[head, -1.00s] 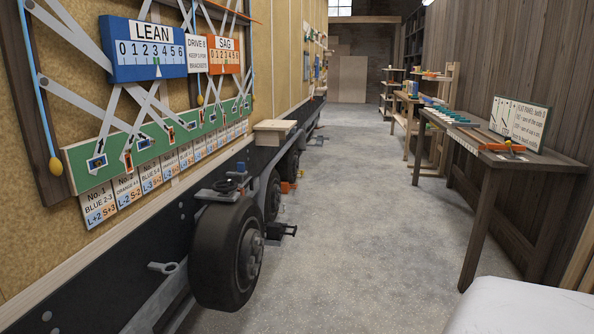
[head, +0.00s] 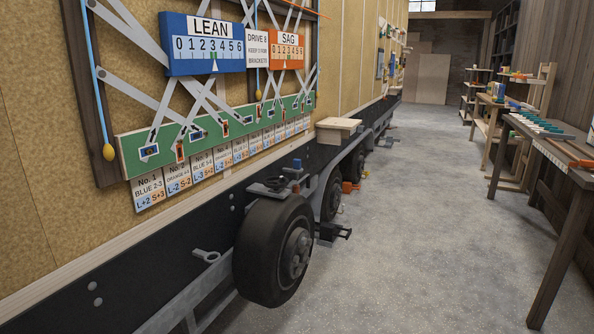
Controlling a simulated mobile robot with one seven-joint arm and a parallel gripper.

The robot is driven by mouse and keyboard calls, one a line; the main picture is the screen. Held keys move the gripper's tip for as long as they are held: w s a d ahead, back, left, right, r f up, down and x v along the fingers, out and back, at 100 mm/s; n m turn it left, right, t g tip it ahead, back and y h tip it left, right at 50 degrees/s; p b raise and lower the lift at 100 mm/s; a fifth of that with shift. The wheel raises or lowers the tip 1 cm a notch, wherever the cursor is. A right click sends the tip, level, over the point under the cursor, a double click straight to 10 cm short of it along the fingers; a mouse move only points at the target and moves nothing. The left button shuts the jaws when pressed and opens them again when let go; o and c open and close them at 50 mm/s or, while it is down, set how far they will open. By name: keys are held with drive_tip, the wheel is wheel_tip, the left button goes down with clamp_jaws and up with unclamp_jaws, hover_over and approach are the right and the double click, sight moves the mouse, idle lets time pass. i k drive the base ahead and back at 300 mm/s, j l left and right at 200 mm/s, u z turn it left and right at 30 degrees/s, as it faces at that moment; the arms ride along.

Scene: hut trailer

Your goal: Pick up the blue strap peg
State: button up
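I cannot single out the blue strap peg with certainty. A row of small teal and pale pieces (head: 540,127) lies on the dark wooden bench (head: 577,190) at the right, too small to tell apart. A small blue piece (head: 297,163) stands on the grey fitting above the near wheel. Small blue and orange pieces also sit in the green board (head: 215,131) on the trailer wall, beneath crossed grey straps. My gripper is not in view.
The grey floor (head: 425,230) between trailer and bench is clear. Wooden shelves (head: 540,95) stand farther back on the right.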

sight(296, 162)
drive_tip(key=i+l+u, duration=0.1)
drive_tip(key=i+l, duration=0.25)
drive_tip(key=i+l+u, duration=0.1)
drive_tip(key=i+l, duration=0.3)
drive_tip(key=i+l+u, duration=0.1)
drive_tip(key=i+l, duration=0.65)
drive_tip(key=i+l+u, duration=0.15)
drive_tip(key=i+l, duration=0.2)
drive_tip(key=l, duration=0.2)
drive_tip(key=i+l+u, duration=0.1)
drive_tip(key=i+l, duration=0.25)
drive_tip(key=l, duration=0.15)
drive_tip(key=i+l+u, duration=0.1)
drive_tip(key=i+l, duration=0.2)
drive_tip(key=l, duration=0.2)
drive_tip(key=i+j, duration=0.3)
drive_tip(key=j, duration=0.15)
drive_tip(key=i+j, duration=0.3)
drive_tip(key=j, duration=0.15)
